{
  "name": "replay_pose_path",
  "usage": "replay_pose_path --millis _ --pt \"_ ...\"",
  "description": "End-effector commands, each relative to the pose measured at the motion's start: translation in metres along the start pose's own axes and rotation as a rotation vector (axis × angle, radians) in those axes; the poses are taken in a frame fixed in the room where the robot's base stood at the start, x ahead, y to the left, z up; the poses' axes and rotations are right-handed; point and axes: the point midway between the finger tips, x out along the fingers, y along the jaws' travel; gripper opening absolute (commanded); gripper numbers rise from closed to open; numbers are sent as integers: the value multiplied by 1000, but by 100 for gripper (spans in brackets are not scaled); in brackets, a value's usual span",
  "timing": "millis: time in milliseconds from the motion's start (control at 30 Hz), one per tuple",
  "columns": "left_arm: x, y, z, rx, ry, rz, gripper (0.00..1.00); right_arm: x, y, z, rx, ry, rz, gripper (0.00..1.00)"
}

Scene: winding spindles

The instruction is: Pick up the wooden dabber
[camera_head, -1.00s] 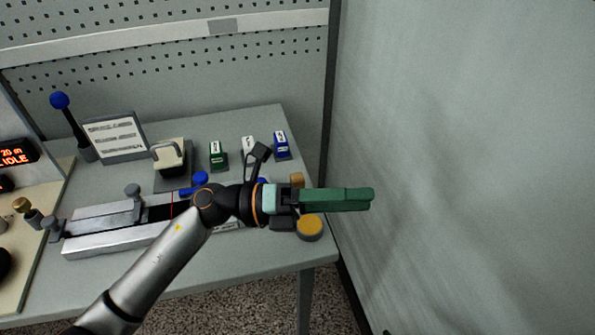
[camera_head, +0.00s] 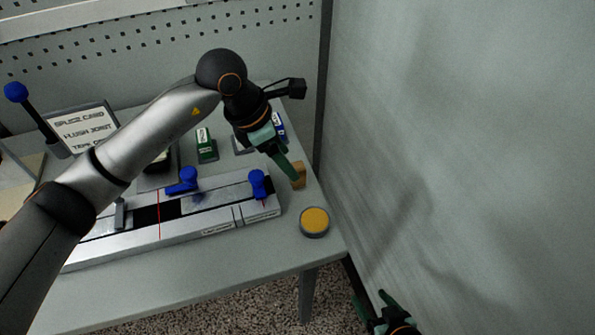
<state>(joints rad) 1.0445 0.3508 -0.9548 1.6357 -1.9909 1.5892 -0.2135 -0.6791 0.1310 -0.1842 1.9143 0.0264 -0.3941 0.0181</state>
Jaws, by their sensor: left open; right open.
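The wooden dabber looks to be the small tan wooden block (camera_head: 301,174) near the right edge of the bench, behind the round tin. My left gripper (camera_head: 289,170) has green fingers that point down towards the block, close to its left side. The fingers overlap the block's edge in view, and I cannot tell whether they touch it. That gripper is open and nothing shows held in it. My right gripper (camera_head: 375,297) is low at the bottom edge, off the bench, open and empty.
A round tin with an orange-yellow top (camera_head: 314,221) stands in front of the block. A metal splicing rail (camera_head: 185,232) with blue knobs lies to the left. Green (camera_head: 206,146) and blue small boxes stand behind. A grey wall (camera_head: 460,150) rises on the right.

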Motion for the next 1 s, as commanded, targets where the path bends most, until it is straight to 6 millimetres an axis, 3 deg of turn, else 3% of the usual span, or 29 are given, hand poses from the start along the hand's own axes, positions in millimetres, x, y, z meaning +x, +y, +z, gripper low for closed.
replay_pose_path --millis 267,533,833,1000 --pt "24 0 1 -1 -1 -3 72 -3 0 -2 0 -1 0 71" --pt "63 3 1 -1 -2 -4 72 -6 0 -6 0 -1 0 71" --pt "69 4 1 1 -3 0 72 -6 0 -6 0 -1 0 71" --pt "69 4 1 1 -3 0 56 -6 0 -6 0 -1 0 71"
